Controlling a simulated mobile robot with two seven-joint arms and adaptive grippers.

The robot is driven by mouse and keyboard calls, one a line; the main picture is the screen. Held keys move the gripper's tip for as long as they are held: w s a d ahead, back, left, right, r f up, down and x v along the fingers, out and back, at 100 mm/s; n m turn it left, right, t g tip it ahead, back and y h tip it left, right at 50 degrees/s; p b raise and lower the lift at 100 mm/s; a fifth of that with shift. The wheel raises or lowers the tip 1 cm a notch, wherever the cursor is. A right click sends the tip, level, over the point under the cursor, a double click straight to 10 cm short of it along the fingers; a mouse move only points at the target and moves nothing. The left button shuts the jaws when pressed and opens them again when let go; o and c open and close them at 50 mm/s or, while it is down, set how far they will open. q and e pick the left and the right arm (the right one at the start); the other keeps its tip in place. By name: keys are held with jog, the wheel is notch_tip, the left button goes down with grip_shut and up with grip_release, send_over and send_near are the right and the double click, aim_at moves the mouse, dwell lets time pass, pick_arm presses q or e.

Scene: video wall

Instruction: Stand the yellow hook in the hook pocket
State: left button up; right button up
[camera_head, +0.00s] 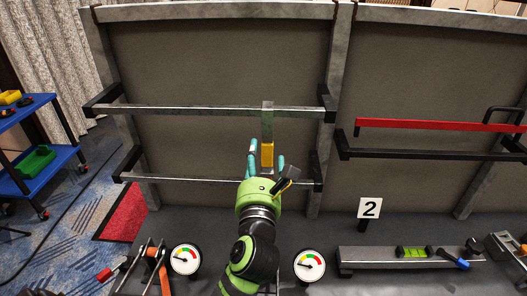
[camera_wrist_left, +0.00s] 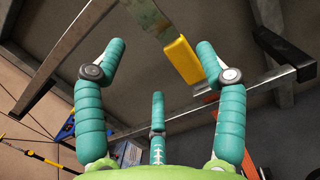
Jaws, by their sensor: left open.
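A yellow block-like grip (camera_head: 267,155) with a flat grey-green strip (camera_head: 267,118) rising from it stands in front of the left panel; it looks like the yellow hook. The strip crosses the upper rail. My left gripper (camera_head: 266,162) is open below it, teal fingers on either side of the yellow part in the head view. In the left wrist view, the yellow part (camera_wrist_left: 184,60) lies beyond the fingers, close to the right fingertip; I cannot tell whether they touch. I cannot identify the hook pocket. My right gripper is not in view.
An upper rail (camera_head: 200,109) and a lower rail (camera_head: 190,180) cross the left panel. A blue cart (camera_head: 40,183) stands left.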

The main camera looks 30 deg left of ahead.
aim_at(264, 148)
pick_arm(q)
jog(key=shift+w+f+n+g+h, duration=0.3)
jog(key=shift+w+f+n+g, duration=0.2)
jog(key=shift+n, duration=0.3)
jog(key=shift+w+a+r+p, duration=0.15)
jog(key=shift+w+a+p, duration=0.05)
jog(key=shift+w+p, duration=0.2)
jog(key=p+x, duration=0.1)
jog(key=x, duration=0.3)
jog(key=shift+w+a+p, duration=0.2)
jog(key=shift+w+p, duration=0.1)
jog(key=shift+p, duration=0.05)
jog(key=shift+w+a, duration=0.2)
jog(key=shift+w, duration=0.25)
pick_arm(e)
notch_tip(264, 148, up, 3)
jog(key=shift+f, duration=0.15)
